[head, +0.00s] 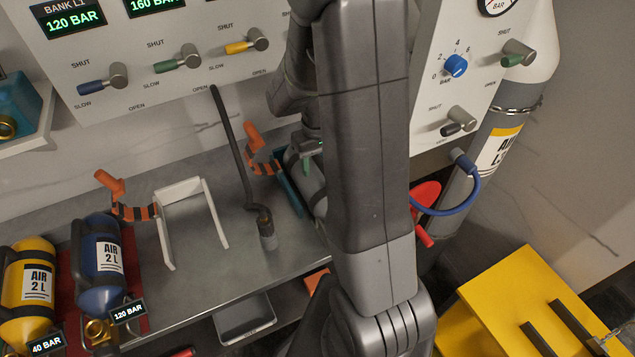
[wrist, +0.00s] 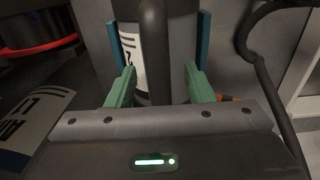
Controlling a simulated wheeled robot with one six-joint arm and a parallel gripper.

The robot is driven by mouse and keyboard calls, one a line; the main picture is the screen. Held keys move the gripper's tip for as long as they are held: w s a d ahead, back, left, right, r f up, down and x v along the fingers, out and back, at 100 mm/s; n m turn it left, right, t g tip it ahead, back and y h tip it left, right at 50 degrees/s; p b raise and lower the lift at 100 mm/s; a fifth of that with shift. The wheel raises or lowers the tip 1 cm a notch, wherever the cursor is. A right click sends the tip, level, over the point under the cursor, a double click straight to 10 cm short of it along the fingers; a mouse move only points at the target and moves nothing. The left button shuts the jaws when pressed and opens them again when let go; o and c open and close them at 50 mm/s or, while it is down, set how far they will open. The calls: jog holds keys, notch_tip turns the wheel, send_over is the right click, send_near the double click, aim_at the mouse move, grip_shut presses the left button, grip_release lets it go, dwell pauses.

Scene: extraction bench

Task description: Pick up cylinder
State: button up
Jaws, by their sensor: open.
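A grey cylinder (wrist: 181,50) with a white label stands in front of my gripper (wrist: 158,80) in the wrist view. The green fingers are apart, one on each side of the cylinder's near end; I cannot tell whether they touch it. A dark upright bar covers part of the cylinder. Teal holder sides (wrist: 204,38) flank it. In the head view my arm hides most of this cylinder, and the teal holder (head: 289,194) shows beside the arm. A yellow cylinder (head: 17,280) and a blue cylinder (head: 88,265), both labelled AIR 2 L, lie at the left.
A white bracket (head: 163,232) and a black hose (head: 232,145) are left of the arm. Orange-striped clamps (head: 135,212) stand behind them. A valve panel (head: 150,30) rises at the back. A large cylinder (head: 540,50) and yellow steps (head: 515,290) are right.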

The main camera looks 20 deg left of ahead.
jog(key=shift+f, duration=0.3)
jog(key=shift+c, duration=0.2)
grip_shut()
jog(key=shift+s+d+f, duration=0.15)
jog(key=shift+s+f, duration=0.05)
dwell(0.8)
jog(key=shift+r, duration=0.1)
